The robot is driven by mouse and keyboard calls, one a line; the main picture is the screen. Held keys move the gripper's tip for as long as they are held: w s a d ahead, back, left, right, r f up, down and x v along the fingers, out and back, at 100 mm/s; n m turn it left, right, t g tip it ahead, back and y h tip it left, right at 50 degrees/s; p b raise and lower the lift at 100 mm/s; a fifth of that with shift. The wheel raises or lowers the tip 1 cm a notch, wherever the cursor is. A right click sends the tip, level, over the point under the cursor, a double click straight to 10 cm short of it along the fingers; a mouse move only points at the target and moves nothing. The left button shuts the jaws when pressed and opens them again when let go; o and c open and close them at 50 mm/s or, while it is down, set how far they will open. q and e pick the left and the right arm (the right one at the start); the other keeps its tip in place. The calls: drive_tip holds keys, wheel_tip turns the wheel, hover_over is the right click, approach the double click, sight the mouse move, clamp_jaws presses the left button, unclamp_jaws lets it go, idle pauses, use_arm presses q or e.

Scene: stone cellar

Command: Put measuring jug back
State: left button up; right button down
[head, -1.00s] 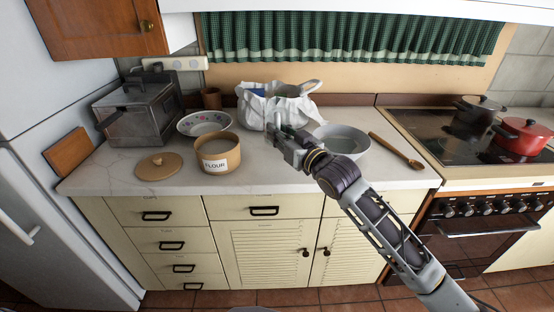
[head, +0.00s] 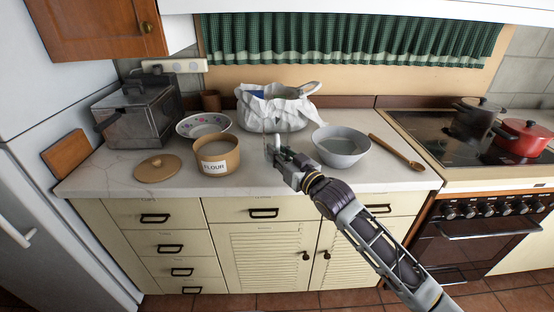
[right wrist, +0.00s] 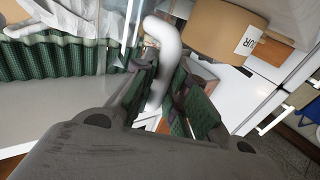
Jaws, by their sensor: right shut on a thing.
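The measuring jug (head: 269,146) is a clear, see-through vessel with a white handle, hard to make out in the head view. My right gripper (head: 277,159) is shut on its handle, between the flour pot and the grey bowl. In the right wrist view, the curved white handle (right wrist: 161,52) runs down between the green finger pads, with the clear wall beside it on the left. I cannot tell whether the jug touches the worktop. My left gripper is not in view.
The flour pot (head: 217,153) stands left of my gripper, its lid (head: 157,168) lying further left. A grey bowl (head: 341,147) and wooden spoon (head: 396,152) are to the right. A white bag (head: 276,110) and patterned bowl (head: 204,124) stand behind. The worktop's front strip is clear.

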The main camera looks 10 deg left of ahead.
drive_tip(key=shift+f, duration=0.9)
drive_tip(key=c, duration=1.4)
unclamp_jaws()
drive_tip(key=shift+f, duration=0.1)
drive_tip(key=shift+c, duration=0.2)
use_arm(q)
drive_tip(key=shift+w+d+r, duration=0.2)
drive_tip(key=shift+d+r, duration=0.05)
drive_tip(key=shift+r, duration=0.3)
